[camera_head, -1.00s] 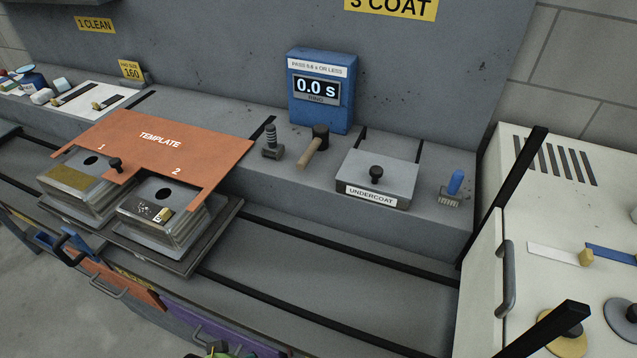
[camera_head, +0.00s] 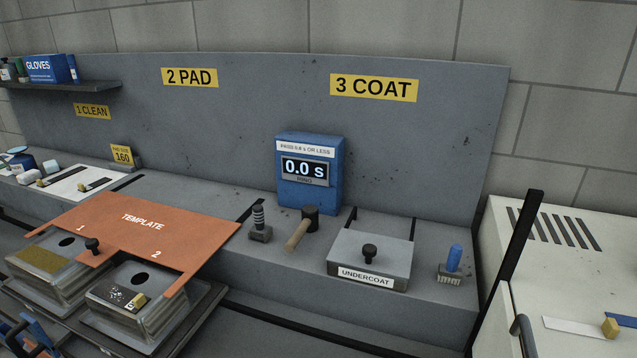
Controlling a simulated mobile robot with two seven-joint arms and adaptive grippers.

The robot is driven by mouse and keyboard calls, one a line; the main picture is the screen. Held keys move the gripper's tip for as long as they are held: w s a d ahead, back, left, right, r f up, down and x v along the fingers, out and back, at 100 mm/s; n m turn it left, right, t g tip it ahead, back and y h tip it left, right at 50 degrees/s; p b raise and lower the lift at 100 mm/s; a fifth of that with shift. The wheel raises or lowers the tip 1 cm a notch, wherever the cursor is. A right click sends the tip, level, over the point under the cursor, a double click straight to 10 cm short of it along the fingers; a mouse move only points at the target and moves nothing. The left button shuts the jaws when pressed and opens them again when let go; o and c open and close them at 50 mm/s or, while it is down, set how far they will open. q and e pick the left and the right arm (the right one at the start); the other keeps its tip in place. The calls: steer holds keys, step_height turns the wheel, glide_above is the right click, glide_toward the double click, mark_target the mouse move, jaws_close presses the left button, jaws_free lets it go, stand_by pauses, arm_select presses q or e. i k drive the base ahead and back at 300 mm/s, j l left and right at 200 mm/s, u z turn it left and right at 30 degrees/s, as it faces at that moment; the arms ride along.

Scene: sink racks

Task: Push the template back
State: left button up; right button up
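The orange template (camera_head: 185,232) is a flat plate marked "TEMPLATE", "1" and "2". It lies at the left, its back part over the grey bench ledge and its front part reaching over two metal sinks. A black knob (camera_head: 92,245) stands on its front part between the two numbers. The left sink (camera_head: 75,288) has a dark hole and a tan pad patch. The right sink (camera_head: 155,310) has a dark hole and a speckled dark patch with a small yellow-marked piece on it.
A blue timer box (camera_head: 310,195) reads 0.0 s. The undercoat box (camera_head: 370,262) and a blue-handled brush (camera_head: 453,262) are to the right. A white cabinet (camera_head: 590,270) stands at far right.

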mark_target(183, 241)
steer(key=j+z, duration=0.15)
steer(key=j, duration=0.4)
steer(key=k+j+z, duration=0.1)
steer(key=j, duration=0.45)
steer(key=k+j+z, duration=0.15)
steer(key=j, duration=0.4)
